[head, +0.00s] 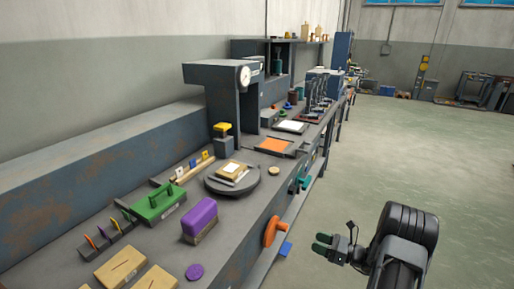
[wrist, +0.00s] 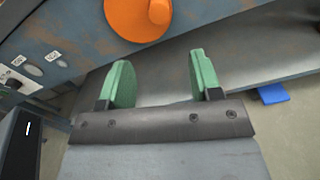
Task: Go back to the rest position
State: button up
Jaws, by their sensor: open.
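My gripper (head: 322,245) is at the lower right in the head view, over the floor beside the bench. In the wrist view, its two green fingers (wrist: 163,82) stand apart with nothing between them. The gripper is open and empty. It is apart from the bench front, where an orange handwheel (head: 270,231) sticks out. The handwheel also shows at the top of the wrist view (wrist: 138,14).
A blue object (head: 286,249) lies low beside the bench. The floor (head: 430,150) to the right is clear.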

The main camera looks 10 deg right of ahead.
jog(key=s+a+f+n+g+h, duration=0.1)
jog(key=s+a+f+n+g, duration=0.2)
jog(key=s+n+g, duration=0.25)
jog(key=s+a+r+n+g+h+p, duration=0.35)
jog(key=s+r+n+g+p, duration=0.2)
jog(key=r+n, duration=0.25)
jog(key=s+a+r+n+t+h+p, duration=0.1)
jog(key=s+a+r+n+h+p, duration=0.1)
jog(key=r, duration=0.8)
jog(key=s+a+r+n+t+h+p, duration=0.1)
jog(key=s+a+r+n+h+p, duration=0.1)
jog(key=r+n+p, duration=0.4)
jog(key=s+a+r+n+t+h+p, duration=0.2)
jog(key=r+n+h, duration=0.4)
jog(key=r, duration=0.9)
jog(key=s+p, duration=0.1)
jog(key=p, duration=0.1)
jog(key=shift+s+a+n+p, duration=0.3)
jog(key=shift+a+n+p, duration=0.05)
jog(key=shift+a, duration=0.05)
jog(key=shift+r, duration=0.1)
